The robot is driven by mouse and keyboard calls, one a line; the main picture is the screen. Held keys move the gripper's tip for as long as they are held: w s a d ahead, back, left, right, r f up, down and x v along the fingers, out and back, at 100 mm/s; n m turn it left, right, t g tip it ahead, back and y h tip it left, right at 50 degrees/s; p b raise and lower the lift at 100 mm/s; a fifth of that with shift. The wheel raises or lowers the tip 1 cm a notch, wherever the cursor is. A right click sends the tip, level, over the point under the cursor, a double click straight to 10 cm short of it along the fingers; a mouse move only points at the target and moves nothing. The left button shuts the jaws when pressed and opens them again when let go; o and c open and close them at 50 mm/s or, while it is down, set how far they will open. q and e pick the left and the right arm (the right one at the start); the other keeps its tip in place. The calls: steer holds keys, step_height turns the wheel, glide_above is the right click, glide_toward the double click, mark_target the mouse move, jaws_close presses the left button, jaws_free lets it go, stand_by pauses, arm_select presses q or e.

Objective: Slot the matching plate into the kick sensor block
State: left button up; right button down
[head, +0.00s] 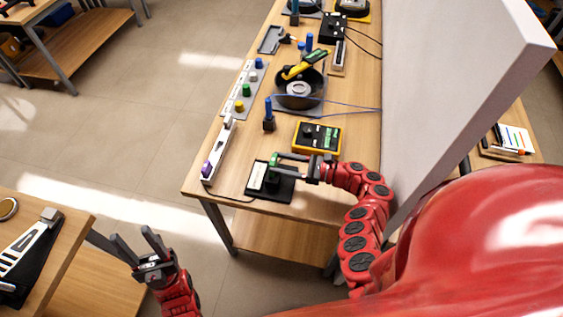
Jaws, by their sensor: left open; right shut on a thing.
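A black block (283,190) with a pale label strip lies near the front edge of the wooden table; I take it for the kick sensor block, but its lettering is too small to read. A small green piece (273,161) stands at its top. My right gripper (279,165) is shut on this green piece, over the block. I cannot tell whether the piece is seated in the block or just above it. The fingers partly hide it. My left gripper (148,240) is open and empty, over the floor left of the table.
A yellow-framed device (316,138) sits just behind the block. A white power strip (218,150), a blue-handled post (268,116) and a row of coloured knobs (244,90) stand nearby. A tall pale panel (440,70) borders the right side.

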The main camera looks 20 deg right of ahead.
steer(key=shift+f+b, duration=1.9)
steer(key=shift+f, duration=0.45)
steer(key=shift+c, duration=0.7)
jaws_free()
